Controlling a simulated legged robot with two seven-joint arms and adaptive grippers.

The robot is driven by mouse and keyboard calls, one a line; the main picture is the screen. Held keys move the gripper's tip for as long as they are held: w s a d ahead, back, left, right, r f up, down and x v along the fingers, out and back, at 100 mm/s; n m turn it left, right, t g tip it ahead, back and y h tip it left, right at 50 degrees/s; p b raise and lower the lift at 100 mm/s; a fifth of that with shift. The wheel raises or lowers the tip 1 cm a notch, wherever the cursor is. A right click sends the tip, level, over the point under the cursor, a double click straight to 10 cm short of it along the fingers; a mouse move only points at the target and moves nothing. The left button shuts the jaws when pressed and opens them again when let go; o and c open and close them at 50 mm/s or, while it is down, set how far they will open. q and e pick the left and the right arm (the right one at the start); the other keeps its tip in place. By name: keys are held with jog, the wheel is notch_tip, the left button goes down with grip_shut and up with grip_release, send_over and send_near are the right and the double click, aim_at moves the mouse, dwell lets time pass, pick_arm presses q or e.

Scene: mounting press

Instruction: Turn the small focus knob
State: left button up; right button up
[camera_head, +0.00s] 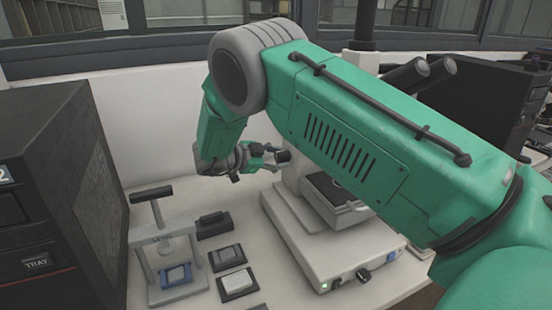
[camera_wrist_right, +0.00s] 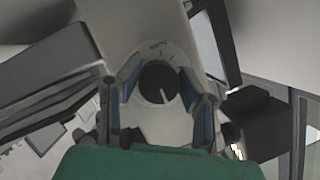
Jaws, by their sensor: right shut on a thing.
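My right gripper (camera_head: 268,157) reaches from the right, in front of the left side of the white microscope (camera_head: 290,200). In the wrist view its two fingers (camera_wrist_right: 161,88) stand on either side of a round black knob (camera_wrist_right: 158,82) and are shut on it. The knob has a white pointer line, directed down and slightly right, and sits on a pale housing with printed marks above it. My own green arm hides much of the microscope in the head view. My left gripper is not in view.
A press with a T-handle (camera_head: 160,240) stands left on the white bench, beside two small trays (camera_head: 238,282) and a dark block (camera_head: 213,224). A black cabinet marked TRAY (camera_head: 40,262) fills the left side.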

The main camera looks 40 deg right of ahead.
jog(key=shift+d, duration=0.25)
jog(key=shift+f+m+t+b, duration=0.1)
jog(key=shift+m+t+b, duration=0.3)
jog(key=shift+m+b, duration=0.5)
jog(key=m+h+b, duration=0.1)
jog(key=m+b, duration=0.1)
jog(key=b, duration=0.2)
jog(key=m+t+h+b, duration=0.1)
jog(key=m+b, duration=0.2)
jog(key=b, duration=0.2)
jog(key=shift+f+t+h, duration=0.15)
jog(key=shift+t+h, duration=0.15)
jog(key=m+h+b, duration=0.1)
jog(key=m+b, duration=0.2)
jog(key=b, duration=0.3)
jog(key=m+h+b, duration=0.1)
jog(key=m+b, duration=0.3)
jog(key=b, duration=0.3)
jog(key=shift+h, duration=0.4)
jog(key=shift+r+m+b, duration=0.25)
jog(key=shift+m+b, duration=0.65)
jog(key=shift+b, duration=0.3)
jog(key=shift+r, duration=0.1)
